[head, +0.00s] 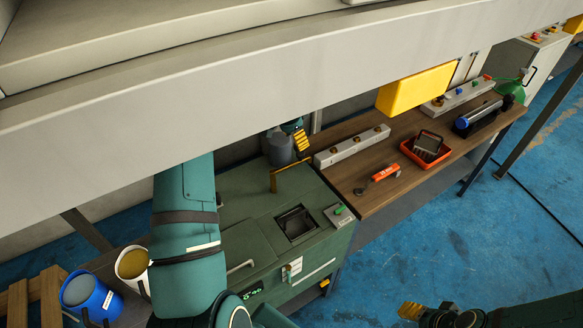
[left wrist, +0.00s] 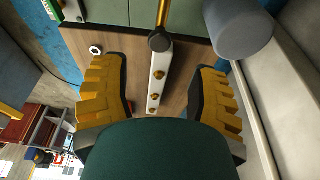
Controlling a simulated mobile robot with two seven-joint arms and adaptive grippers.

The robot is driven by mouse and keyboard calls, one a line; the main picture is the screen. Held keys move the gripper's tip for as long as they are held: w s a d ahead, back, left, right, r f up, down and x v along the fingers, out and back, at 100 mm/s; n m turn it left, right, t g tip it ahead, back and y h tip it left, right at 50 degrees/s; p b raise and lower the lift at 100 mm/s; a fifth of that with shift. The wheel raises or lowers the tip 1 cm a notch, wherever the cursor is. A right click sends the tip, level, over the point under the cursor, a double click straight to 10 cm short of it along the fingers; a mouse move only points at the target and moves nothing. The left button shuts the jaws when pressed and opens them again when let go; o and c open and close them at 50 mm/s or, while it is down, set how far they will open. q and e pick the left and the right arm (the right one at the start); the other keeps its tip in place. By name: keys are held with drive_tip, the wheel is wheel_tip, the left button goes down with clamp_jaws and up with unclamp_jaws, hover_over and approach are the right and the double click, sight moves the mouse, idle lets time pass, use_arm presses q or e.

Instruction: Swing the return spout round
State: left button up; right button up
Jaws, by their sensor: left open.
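The return spout, a brass pipe (head: 287,170), rises from the back of the green machine (head: 247,212) and bends over toward the right. In the left wrist view the spout (left wrist: 163,15) comes in from the top edge and has a dark round end. My left gripper (head: 301,140) is behind the spout, partly hidden by the pale beam. In the left wrist view its yellow fingers (left wrist: 162,78) are wide apart with nothing held, and the spout's dark end lies just beyond the gap. My right gripper (head: 410,311) shows only partly at the bottom edge; its opening is unclear.
A large pale beam (head: 220,88) crosses above. A grey cylinder (head: 279,149) stands beside the left gripper. A white strip with brass knobs (head: 352,146) lies on the wooden bench (head: 365,205), with an orange tool (head: 378,178) and red tray (head: 426,152). Buckets (head: 90,294) stand lower left.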

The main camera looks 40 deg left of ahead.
use_arm(q)
drive_tip(key=b+x, duration=0.3)
drive_tip(key=x, duration=0.4)
drive_tip(key=shift+w+d+f, duration=0.1)
drive_tip(key=shift+f, duration=0.2)
drive_tip(key=shift+b, duration=0.35)
drive_tip(key=shift+c, duration=0.2)
drive_tip(key=c, duration=0.8)
drive_tip(key=shift+c, duration=0.2)
